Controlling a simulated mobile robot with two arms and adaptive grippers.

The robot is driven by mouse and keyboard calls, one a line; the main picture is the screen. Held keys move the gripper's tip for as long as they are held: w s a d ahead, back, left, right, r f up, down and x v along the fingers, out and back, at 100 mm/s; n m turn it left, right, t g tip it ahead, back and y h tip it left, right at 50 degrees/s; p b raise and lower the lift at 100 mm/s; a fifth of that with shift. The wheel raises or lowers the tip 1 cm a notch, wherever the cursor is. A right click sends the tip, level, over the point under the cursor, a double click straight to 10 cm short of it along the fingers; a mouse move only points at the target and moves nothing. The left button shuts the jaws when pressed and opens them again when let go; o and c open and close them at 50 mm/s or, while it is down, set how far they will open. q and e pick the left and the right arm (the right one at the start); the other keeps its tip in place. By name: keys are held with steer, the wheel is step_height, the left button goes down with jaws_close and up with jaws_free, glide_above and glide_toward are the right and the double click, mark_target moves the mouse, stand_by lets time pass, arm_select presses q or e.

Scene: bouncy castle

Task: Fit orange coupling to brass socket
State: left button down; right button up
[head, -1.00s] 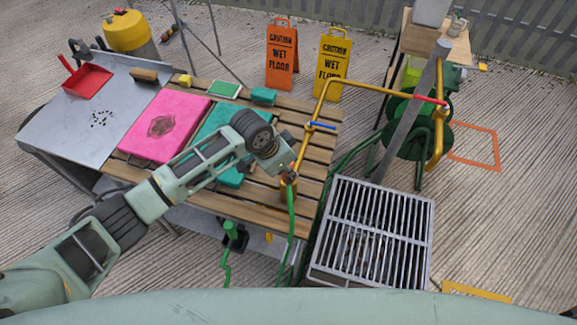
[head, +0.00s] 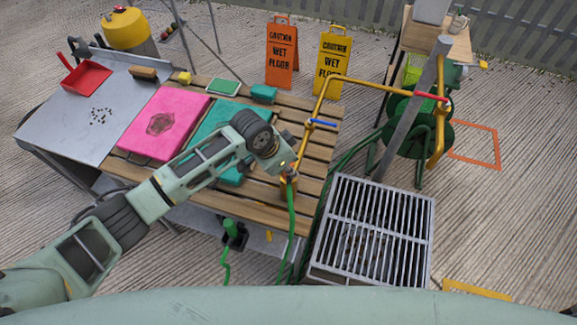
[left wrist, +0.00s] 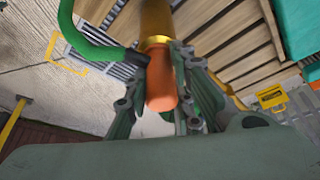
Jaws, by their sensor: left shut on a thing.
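My left gripper (head: 287,172) reaches over the front right edge of the slatted bench. In the left wrist view its fingers (left wrist: 163,100) are shut around the orange coupling (left wrist: 161,82). A green hose (left wrist: 92,47) runs to the coupling's side; it also hangs below the gripper in the head view (head: 291,215). The brass socket (left wrist: 155,20) is straight beyond the coupling, in line with it. Their ends look in contact at a bright collar, but I cannot tell how deeply they are engaged. In the head view the gripper mostly hides the coupling. My right gripper is out of view.
A yellow pipe (head: 355,84) with a blue lever (head: 322,123) and a red lever (head: 431,98) rises beside the gripper. A metal grate (head: 372,235) lies to the right.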

arm_select(q)
steer(key=shift+s+f, duration=0.1)
steer(key=c, duration=1.4)
jaws_free()
steer(key=shift+c, duration=0.2)
